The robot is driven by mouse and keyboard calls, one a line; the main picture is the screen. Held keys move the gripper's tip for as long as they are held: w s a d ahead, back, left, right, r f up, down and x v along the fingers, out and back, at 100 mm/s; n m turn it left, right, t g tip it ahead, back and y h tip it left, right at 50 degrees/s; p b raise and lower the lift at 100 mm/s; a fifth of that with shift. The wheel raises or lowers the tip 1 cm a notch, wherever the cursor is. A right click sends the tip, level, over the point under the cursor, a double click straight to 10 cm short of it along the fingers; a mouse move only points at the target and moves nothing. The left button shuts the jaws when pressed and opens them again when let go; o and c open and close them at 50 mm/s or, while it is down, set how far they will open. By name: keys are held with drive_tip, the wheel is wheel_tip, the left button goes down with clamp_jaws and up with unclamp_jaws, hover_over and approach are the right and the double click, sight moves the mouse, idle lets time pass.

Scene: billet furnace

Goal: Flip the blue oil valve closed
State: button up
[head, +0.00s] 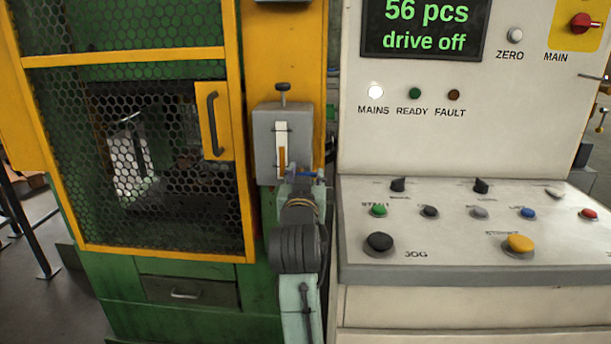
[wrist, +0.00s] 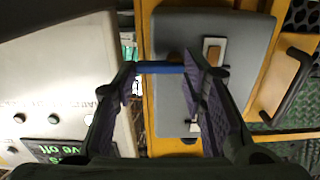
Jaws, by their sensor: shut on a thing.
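The blue oil valve (head: 309,174) shows in the head view as a small blue lever at the lower right of the grey oiler box, lying roughly level. In the wrist view the blue lever (wrist: 160,68) spans the space between my fingertips. My gripper (head: 300,179) is at the box's lower edge, shut on the lever; it also shows in the wrist view (wrist: 162,72), with a fingertip at each end of the visible blue part. The grey oiler box (head: 264,143) has a pale sight gauge with amber oil low in it. My gripper hides part of the lever.
A cream control console (head: 440,262) with several buttons and knobs stands close on the right. On the left is a yellow-framed mesh guard door (head: 240,190) with a dark handle (head: 213,123). A narrow gap lies between box and console.

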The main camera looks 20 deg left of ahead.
drive_tip(key=o, duration=1.2)
drive_tip(key=shift+c, duration=0.2)
drive_tip(key=v, duration=0.7)
drive_tip(key=shift+s, duration=0.25)
drive_tip(key=shift+d, duration=0.1)
